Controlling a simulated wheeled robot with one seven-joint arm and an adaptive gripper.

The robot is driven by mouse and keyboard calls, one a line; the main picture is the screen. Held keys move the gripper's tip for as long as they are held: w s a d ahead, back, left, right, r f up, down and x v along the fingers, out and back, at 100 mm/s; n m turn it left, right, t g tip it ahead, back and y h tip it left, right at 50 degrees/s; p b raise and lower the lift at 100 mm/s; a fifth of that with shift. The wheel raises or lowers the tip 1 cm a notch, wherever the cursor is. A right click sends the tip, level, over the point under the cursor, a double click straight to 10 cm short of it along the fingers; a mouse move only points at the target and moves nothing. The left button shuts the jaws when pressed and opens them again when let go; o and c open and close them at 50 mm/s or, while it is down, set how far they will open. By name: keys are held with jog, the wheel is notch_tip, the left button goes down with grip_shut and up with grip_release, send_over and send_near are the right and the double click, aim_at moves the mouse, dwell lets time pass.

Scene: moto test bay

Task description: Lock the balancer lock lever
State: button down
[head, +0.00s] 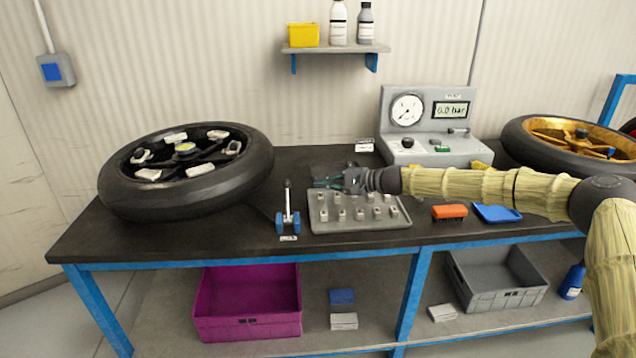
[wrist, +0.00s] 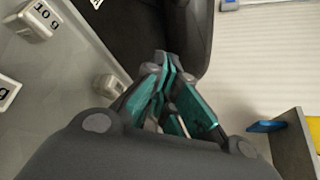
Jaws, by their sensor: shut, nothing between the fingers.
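A small stand with blue feet and an upright lever with a dark tip (head: 287,200) stands near the front of the bench, just left of the grey tray. It seems to be the balancer lock lever, but the label in front of it is too small to read. My gripper (head: 322,182) is over the back left part of the tray, to the right of and behind the lever, apart from it. In the wrist view its teal fingers (wrist: 166,82) are shut and empty. I cannot make out the lever in the wrist view.
The grey tray (head: 362,226) holds several small weights. A large black-tyred wheel (head: 120,196) lies to the left. A gauge unit (head: 452,146) stands behind my arm. Bare bench lies left of the lever.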

aim_at(287, 199)
jog(key=p+x, duration=0.1)
jog(key=x, duration=0.7)
jog(key=shift+a, duration=0.2)
jog(key=shift+s+a+r+p, duration=0.1)
jog(key=shift+s+r+p, duration=0.15)
jog(key=shift+s, duration=0.25)
jog(key=shift+s+r+p, duration=0.1)
jog(key=shift+s+r, duration=0.3)
jog(key=shift+s, duration=0.15)
jog(key=shift+s+a+r, duration=0.2)
jog(key=shift+s+r, duration=0.15)
jog(key=shift+s, duration=0.4)
jog(key=shift+a, duration=0.15)
jog(key=shift+f, duration=0.1)
jog(key=shift+b, duration=0.35)
jog(key=shift+s+b, duration=0.1)
jog(key=shift+b, duration=0.2)
